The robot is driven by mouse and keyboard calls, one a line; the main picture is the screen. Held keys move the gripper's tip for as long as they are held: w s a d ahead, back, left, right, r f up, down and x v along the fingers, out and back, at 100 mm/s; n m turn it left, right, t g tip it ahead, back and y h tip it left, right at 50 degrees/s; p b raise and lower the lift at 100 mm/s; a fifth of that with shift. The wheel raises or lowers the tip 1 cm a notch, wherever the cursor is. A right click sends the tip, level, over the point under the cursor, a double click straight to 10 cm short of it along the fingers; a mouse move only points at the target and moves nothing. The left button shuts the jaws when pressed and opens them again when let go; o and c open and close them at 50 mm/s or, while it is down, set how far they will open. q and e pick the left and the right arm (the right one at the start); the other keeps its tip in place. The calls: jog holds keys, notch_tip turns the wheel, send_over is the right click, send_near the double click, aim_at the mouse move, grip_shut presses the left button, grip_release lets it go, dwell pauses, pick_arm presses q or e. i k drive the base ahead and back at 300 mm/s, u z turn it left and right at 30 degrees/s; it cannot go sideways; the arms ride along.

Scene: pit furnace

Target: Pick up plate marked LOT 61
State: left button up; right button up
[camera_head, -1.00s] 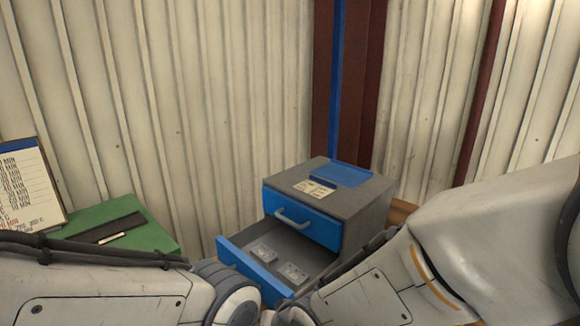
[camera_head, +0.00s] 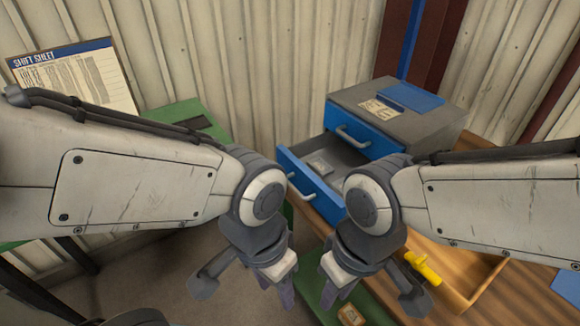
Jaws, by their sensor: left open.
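A blue-and-grey drawer cabinet (camera_head: 418,120) stands right of centre, with its lower drawer (camera_head: 312,187) pulled open. One small grey plate (camera_head: 319,167) lies in the open drawer; its marking is too small to read. My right wrist covers part of the drawer's right side. My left gripper (camera_head: 276,287) is open and empty, pointing down, below and left of the drawer in the picture. My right gripper (camera_head: 337,288) hangs beside it, pointing down, below the drawer in the picture; its jaw gap is not clear. No plate reading LOT 61 can be made out.
A wooden tray (camera_head: 490,285) holding a yellow object (camera_head: 422,267) is at the lower right. A shift sheet board (camera_head: 75,75) stands at the left behind a green surface (camera_head: 190,113). A small tagged item (camera_head: 351,315) lies at the bottom. Floor shows at the lower left.

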aim_at(320, 168)
jog(key=u, duration=1.45)
jog(key=i, duration=1.25)
jog(key=z, duration=0.35)
